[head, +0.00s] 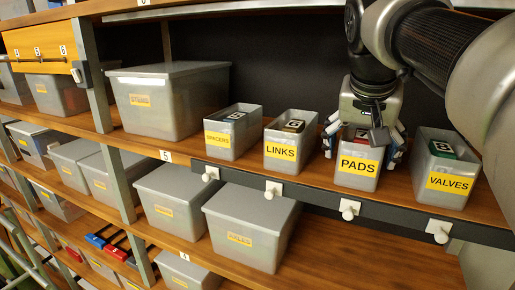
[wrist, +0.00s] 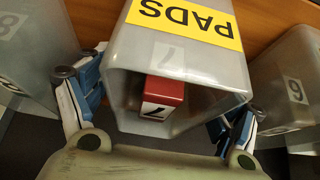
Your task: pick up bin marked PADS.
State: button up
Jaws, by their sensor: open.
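The bin marked PADS (head: 357,172) is a grey, open-topped bin with a yellow label, standing on the upper wooden shelf between the LINKS bin and the VALVES bin. In the wrist view the PADS bin (wrist: 240,72) appears upside down, with a red and white block (wrist: 163,95) marked 7 inside. My gripper (head: 364,148) is over the PADS bin, open, with one blue and white finger on each side of it. The fingers also straddle the bin in the wrist view (wrist: 160,115). I cannot tell whether they touch its walls.
The LINKS bin (head: 288,146) stands left of PADS, with the SPACERS bin (head: 232,136) beyond it. The VALVES bin (head: 443,178) stands close on the right. A dark rail (head: 320,192) with white knobs runs along the shelf's front edge. Lidded boxes fill the shelf below.

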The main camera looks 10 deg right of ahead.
jog(key=shift+c, duration=0.5)
jog(key=c, duration=1)
jog(key=shift+c, duration=0.3)
jog(key=shift+r, duration=0.1)
